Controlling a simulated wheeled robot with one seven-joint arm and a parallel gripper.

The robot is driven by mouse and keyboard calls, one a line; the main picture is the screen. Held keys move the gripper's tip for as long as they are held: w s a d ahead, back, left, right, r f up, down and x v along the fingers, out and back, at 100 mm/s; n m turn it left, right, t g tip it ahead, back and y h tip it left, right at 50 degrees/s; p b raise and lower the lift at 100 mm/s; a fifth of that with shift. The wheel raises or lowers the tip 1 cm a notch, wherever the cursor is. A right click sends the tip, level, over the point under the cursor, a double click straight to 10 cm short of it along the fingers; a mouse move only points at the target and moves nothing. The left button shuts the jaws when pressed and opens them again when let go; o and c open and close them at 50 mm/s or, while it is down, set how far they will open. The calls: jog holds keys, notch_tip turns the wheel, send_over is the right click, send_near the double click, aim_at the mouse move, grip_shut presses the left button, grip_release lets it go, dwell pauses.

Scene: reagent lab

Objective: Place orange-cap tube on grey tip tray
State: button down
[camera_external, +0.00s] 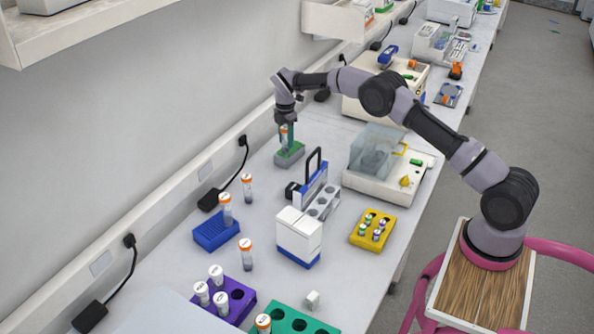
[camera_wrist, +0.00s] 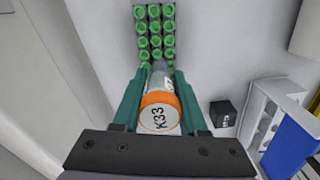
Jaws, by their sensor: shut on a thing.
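My gripper (camera_external: 287,138) is shut on an orange-cap tube (camera_external: 284,130). In the wrist view the tube's white-topped cap (camera_wrist: 160,115) reads K33 and sits between my two teal fingers (camera_wrist: 158,100). The tube's clear body points away from the camera. The grey tip tray (camera_external: 289,158) with green tops lies right below my gripper. In the wrist view its rows of green tips (camera_wrist: 154,30) show beyond the tube's far end. I cannot tell whether the tube's lower end touches the tray.
A blue rack (camera_external: 216,232), more orange-cap tubes (camera_external: 246,254), a purple rack (camera_external: 236,300) and a yellow rack (camera_external: 373,231) stand nearer the camera. A balance (camera_external: 385,165) is to the right of the tray. A black block (camera_wrist: 223,113) shows right of my fingers. The wall runs along the left.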

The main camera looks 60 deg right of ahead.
jog(key=shift+c, duration=2.2)
grip_release()
notch_tip(320, 180, up, 12)
jog(key=shift+f, duration=0.2)
jog(key=s+a+r+m+t, duration=0.2)
jog(key=s+a+r+m, duration=0.3)
jog(key=s+r, duration=0.55)
jog(key=s+a+r+m+t, duration=0.1)
jog(key=s+a+r+m, duration=0.2)
jog(key=s+a+r, duration=0.8)
jog(key=s+a+f+m+t+y, duration=0.1)
jog(key=s+m, duration=0.4)
jog(key=s, duration=1)
jog(key=s+a+m+t+y, duration=0.1)
jog(key=s+a+m+t, duration=0.2)
jog(key=s, duration=1.2)
jog(key=a+m, duration=0.1)
jog(key=m, duration=0.2)
jog(key=shift+s+f, duration=0.3)
jog(key=shift+f, duration=0.05)
